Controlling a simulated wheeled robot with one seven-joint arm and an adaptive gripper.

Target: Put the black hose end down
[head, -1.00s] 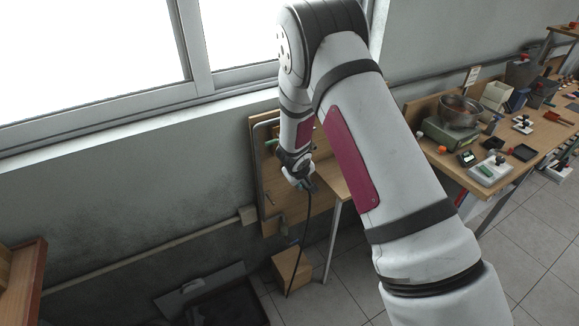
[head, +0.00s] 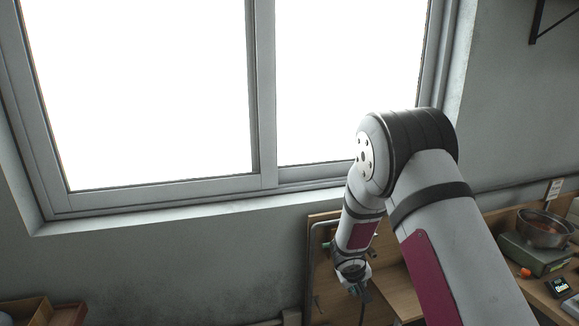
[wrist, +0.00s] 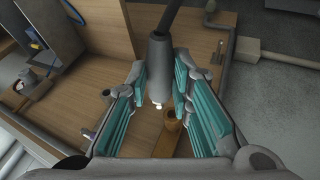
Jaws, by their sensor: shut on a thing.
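The black hose end is a grey cylindrical fitting (wrist: 160,66) on a black hose (wrist: 171,18). In the wrist view my gripper (wrist: 161,78) has its teal-padded fingers on both sides of the fitting and is shut on it. A small pale tip shows at the fitting's lower end. In the head view my gripper (head: 352,274) is in front of the wooden board under the window, and the hose (head: 362,308) hangs down from it out of frame. The fitting itself is too small to make out there.
A grey pipe (wrist: 223,80) runs along the wood's right edge. A grey box (wrist: 42,42) stands at upper left. A bench at right in the head view holds a metal bowl (head: 541,234).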

